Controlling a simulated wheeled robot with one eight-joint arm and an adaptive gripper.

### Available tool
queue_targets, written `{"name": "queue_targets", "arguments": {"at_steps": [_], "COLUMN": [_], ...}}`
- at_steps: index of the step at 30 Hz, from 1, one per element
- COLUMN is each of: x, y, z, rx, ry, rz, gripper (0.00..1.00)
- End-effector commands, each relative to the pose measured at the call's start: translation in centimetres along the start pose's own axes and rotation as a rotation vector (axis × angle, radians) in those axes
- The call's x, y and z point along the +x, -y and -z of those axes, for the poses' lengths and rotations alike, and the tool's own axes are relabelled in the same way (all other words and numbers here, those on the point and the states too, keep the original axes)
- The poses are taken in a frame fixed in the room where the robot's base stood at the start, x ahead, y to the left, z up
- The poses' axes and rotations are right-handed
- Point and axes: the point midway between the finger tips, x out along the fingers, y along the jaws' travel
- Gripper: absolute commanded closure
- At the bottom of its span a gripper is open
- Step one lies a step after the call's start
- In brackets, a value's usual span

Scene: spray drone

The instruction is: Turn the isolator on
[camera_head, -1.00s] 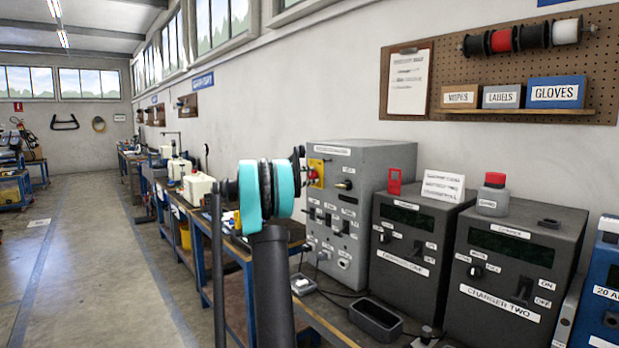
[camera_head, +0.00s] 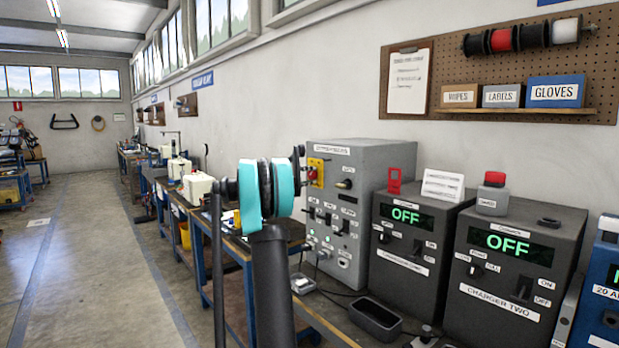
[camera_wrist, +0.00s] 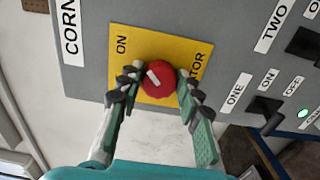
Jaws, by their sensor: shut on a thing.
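The isolator is a red round knob (camera_wrist: 168,82) on a yellow plate (camera_wrist: 125,40) in the wrist view, with a white mark on the knob. The plate carries the word ON and part of a longer label. My gripper (camera_wrist: 156,84) is shut on the knob, one finger on each side. In the head view the yellow plate (camera_head: 316,165) is on the upper left of the grey cabinet (camera_head: 378,165). My teal-banded wrist (camera_head: 252,190) is just left of it, and my fingers reach the knob there.
Charger Two (camera_head: 515,262) and another dark charger (camera_head: 408,245) stand right of the cabinet; both displays read OFF in green. A black open tray (camera_head: 376,318) lies in front. Small lights glow on the cabinet.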

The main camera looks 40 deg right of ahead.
Motion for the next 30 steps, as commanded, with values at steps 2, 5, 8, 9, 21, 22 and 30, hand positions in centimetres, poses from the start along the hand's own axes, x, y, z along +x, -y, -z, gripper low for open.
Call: {"name": "queue_targets", "arguments": {"at_steps": [2,5,8,9,21,22,30], "x": [-0.04,-0.04,-0.04,-0.04,-0.02,-0.02,-0.99], "y": [0.14,0.14,0.15,0.15,0.09,0.08,0.03], "z": [-0.07,-0.07,-0.08,-0.08,-0.04,-0.04,0.06], "rx": [0.007,0.008,0.008,0.008,0.007,0.007,0.006], "ry": [0.002,0.002,0.002,0.002,0.001,0.001,-0.002], "rz": [0.003,0.003,0.003,0.003,0.002,0.002,0.001], "gripper": [0.94,0.94,0.94,0.94,0.44,0.44,0.44]}}
